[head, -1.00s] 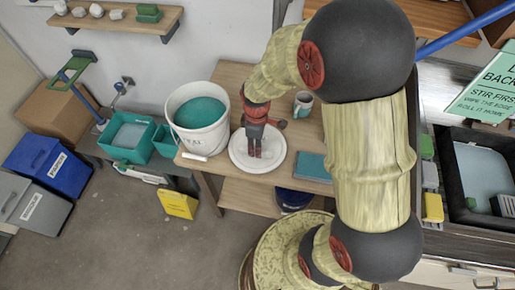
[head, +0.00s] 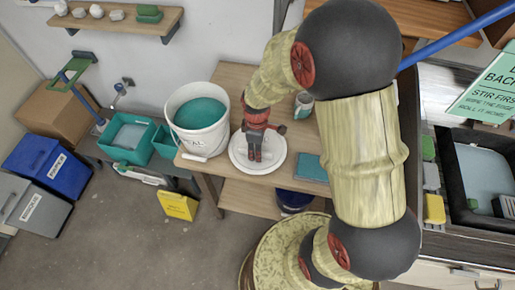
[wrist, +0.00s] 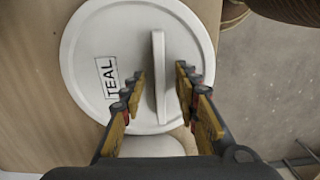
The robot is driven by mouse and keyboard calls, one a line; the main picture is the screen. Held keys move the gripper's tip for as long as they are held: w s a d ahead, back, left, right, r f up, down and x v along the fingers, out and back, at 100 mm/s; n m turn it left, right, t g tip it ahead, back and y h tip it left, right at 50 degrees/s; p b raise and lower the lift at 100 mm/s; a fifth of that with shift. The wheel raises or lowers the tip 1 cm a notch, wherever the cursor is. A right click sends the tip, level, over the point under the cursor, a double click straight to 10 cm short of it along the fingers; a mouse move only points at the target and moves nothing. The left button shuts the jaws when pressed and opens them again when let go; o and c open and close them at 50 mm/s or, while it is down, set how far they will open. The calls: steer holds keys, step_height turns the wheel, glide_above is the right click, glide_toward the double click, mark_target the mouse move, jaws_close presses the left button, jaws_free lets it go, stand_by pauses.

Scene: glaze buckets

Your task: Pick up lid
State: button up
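The lid (head: 240,158) is a white disc lying flat on the wooden table, in front of and to the right of the white bucket of teal glaze (head: 200,118). In the wrist view the lid (wrist: 88,50) shows a "TEAL" label and a raised white bar handle (wrist: 158,75) across its middle. My gripper (head: 255,158) is over the lid in the head view. In the wrist view my gripper (wrist: 160,80) is open, with one finger on each side of the handle and gaps on both sides. Whether the fingertips touch the lid is unclear.
A teal book-like item (head: 311,167) lies at the table's right edge. A white and teal cup (head: 303,103) stands behind my gripper. A yellow sign (head: 179,205) is on the floor. The bucket stands close to the lid's left side.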

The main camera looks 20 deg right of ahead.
steer(key=c, duration=0.4)
steer(key=c, duration=0.3)
jaws_close()
